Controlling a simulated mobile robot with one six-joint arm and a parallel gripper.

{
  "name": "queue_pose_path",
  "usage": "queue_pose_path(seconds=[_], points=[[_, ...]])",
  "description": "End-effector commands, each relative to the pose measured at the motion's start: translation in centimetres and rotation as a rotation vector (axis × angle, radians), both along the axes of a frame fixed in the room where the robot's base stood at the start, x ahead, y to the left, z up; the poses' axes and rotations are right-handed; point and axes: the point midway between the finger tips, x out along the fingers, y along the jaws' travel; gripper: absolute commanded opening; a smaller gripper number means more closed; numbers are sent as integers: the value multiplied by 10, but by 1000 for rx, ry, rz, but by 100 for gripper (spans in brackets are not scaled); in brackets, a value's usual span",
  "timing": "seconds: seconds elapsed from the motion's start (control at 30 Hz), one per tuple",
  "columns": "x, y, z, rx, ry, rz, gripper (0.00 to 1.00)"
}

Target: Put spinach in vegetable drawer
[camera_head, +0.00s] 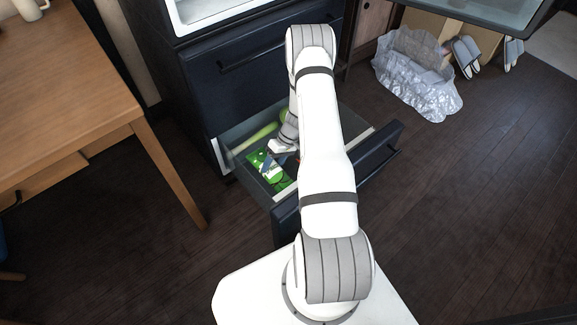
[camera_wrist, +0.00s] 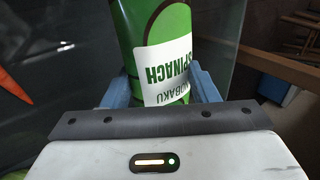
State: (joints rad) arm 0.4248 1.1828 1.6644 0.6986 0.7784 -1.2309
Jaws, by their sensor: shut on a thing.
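The spinach is a green packet (camera_wrist: 172,28) with a white label reading "SPINACH", seen in the wrist view between my gripper's two blue-grey fingers (camera_wrist: 165,88). My gripper is shut on it. The head view shows the green packet (camera_head: 279,178) low inside the open vegetable drawer (camera_head: 240,170), with my gripper (camera_head: 271,160) at it. I cannot tell whether the packet touches the drawer floor. My arm hides the right part of the drawer's inside.
A long green vegetable (camera_head: 254,138) lies at the drawer's back left. A shut dark drawer (camera_head: 225,85) is above. A wooden table (camera_head: 70,75) stands at left. A crinkled plastic bag (camera_head: 415,72) and slippers (camera_head: 465,57) are at right.

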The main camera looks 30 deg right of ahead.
Motion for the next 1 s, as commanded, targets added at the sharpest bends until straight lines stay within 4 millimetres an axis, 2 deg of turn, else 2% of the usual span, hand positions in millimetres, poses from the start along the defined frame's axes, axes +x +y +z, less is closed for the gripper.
queue_pose_path(seconds=[0.03,0.37,0.6,0.77,1.0], points=[[0,-3,-18,0,1,3,26],[0,-10,-48,-1,5,14,26],[0,-10,-92,-2,5,13,26],[0,-10,-106,-2,5,13,26],[0,-11,-136,-2,5,13,26]])
